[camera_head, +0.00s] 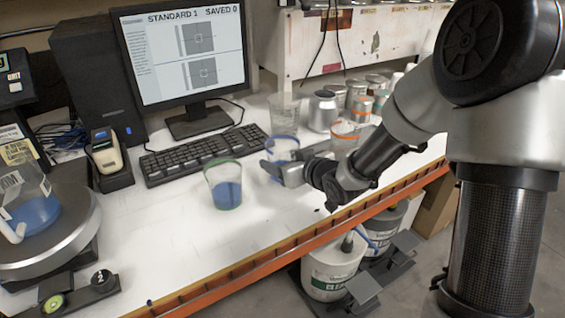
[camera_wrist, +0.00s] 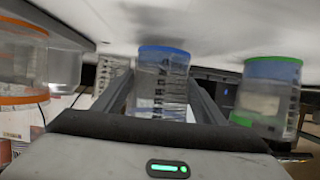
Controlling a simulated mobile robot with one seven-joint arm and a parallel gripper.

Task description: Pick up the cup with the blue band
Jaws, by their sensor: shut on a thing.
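The clear cup with the blue band (camera_head: 282,149) is at my gripper (camera_head: 272,168) above the white counter, in front of the keyboard's right end. In the wrist view the blue-banded cup (camera_wrist: 162,84) is between the two fingers of my gripper (camera_wrist: 163,95), which is shut on it. Its blue rim is at the top of that picture. Whether the cup touches the counter I cannot tell. A cup with a green band (camera_head: 224,184), holding blue liquid, stands to the left; it also shows in the wrist view (camera_wrist: 268,95).
A cup with an orange band (camera_head: 344,139) stands to the right, near a clear container (camera_head: 284,112) and several cans (camera_head: 323,111). The keyboard (camera_head: 205,153) and monitor (camera_head: 185,52) are behind. A round scale (camera_head: 75,225) is at left. The counter's front edge (camera_head: 290,244) is orange.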

